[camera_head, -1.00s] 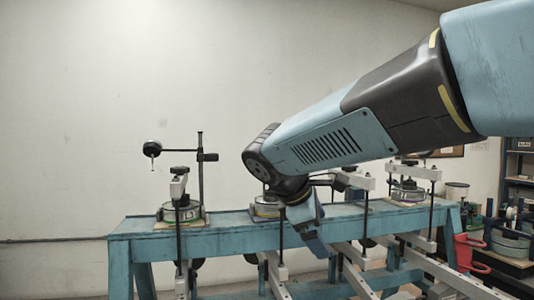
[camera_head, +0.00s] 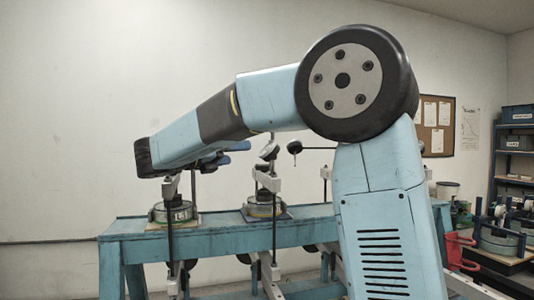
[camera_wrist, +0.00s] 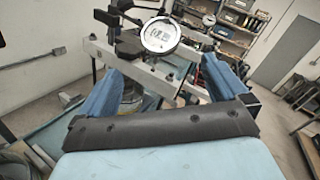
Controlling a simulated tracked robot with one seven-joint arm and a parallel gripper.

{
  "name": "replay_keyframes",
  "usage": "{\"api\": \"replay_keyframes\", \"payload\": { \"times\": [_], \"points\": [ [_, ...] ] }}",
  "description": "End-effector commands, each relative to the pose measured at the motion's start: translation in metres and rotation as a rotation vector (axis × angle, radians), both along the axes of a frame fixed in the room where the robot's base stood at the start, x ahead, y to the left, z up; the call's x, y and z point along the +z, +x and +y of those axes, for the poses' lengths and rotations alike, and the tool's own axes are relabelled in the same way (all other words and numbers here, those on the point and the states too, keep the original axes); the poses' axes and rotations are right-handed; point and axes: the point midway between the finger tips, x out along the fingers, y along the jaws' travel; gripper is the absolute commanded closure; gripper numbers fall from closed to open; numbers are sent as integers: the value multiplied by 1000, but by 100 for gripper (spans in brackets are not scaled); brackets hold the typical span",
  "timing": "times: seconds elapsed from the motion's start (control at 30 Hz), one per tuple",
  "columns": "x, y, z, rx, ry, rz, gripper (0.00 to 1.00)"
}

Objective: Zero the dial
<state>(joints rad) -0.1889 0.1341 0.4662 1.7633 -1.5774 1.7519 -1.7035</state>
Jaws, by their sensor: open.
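In the head view my gripper (camera_head: 226,154) is above the blue bench, right of the left lever frame (camera_head: 168,190). A dark round gauge (camera_head: 294,147) on a rod shows to its right. The left frame's gauge is hidden behind my arm.
The blue bench (camera_head: 225,237) carries several lever frames, with a middle one (camera_head: 265,180) near my gripper. Thin upright rods and pale beams stand close around.

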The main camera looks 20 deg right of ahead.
Motion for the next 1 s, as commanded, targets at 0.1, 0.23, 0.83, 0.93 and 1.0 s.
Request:
{"api": "replay_keyframes", "payload": {
  "times": [0.1, 0.23, 0.83, 0.93, 1.0],
  "points": [
    [0, 7, -15, -4, 1, -1, 0],
    [0, 17, -35, -5, 1, 0, 0],
    [0, 57, -112, -2, 3, -2, 0],
    [0, 59, -116, -1, 4, -1, 0],
    [0, 60, -117, 0, 3, -2, 0]
  ]
}}
